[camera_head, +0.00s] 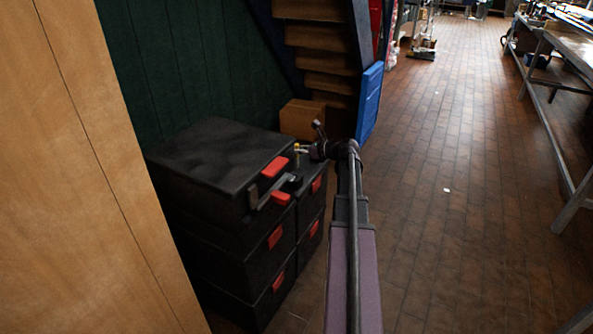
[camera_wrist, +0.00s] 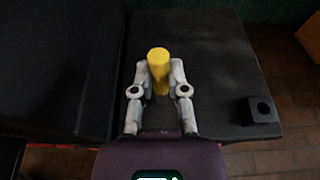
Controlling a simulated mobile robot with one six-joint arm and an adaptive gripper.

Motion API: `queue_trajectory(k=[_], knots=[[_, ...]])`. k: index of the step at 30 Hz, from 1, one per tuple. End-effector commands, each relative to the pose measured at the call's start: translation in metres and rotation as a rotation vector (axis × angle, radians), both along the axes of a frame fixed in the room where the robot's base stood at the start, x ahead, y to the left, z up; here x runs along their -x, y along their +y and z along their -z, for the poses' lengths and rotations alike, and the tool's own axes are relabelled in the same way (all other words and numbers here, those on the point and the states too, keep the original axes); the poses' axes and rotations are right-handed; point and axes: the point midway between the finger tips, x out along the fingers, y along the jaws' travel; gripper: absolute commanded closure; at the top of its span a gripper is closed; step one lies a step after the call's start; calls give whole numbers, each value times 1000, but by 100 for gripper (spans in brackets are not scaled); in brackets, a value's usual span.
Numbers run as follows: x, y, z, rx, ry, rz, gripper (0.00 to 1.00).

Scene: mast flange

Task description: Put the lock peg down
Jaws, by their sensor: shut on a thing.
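The lock peg (camera_wrist: 158,60) is a yellow round peg with a darker lower part. It stands about upright between the fingers of my gripper (camera_wrist: 160,78), which is shut on it. In the head view the peg (camera_head: 297,147) is a small yellow mark at the tip of my gripper (camera_head: 302,149), above the black boxes. Whether the peg's lower end touches the black surface below is hidden.
Stacked black cases (camera_head: 215,155) with red latches stand below and left of my gripper. A small black block with a hole (camera_wrist: 263,109) sits on the black top at right. A cardboard box (camera_head: 302,119) and wooden stairs (camera_head: 325,82) are behind.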

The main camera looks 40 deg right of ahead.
Motion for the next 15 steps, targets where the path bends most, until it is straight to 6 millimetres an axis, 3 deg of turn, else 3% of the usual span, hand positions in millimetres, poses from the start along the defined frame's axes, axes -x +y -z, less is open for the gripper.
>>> queue_trajectory(k=[4,15], knots=[[0,0,15,0,0,0,100],[0,0,18,0,0,1,100]])
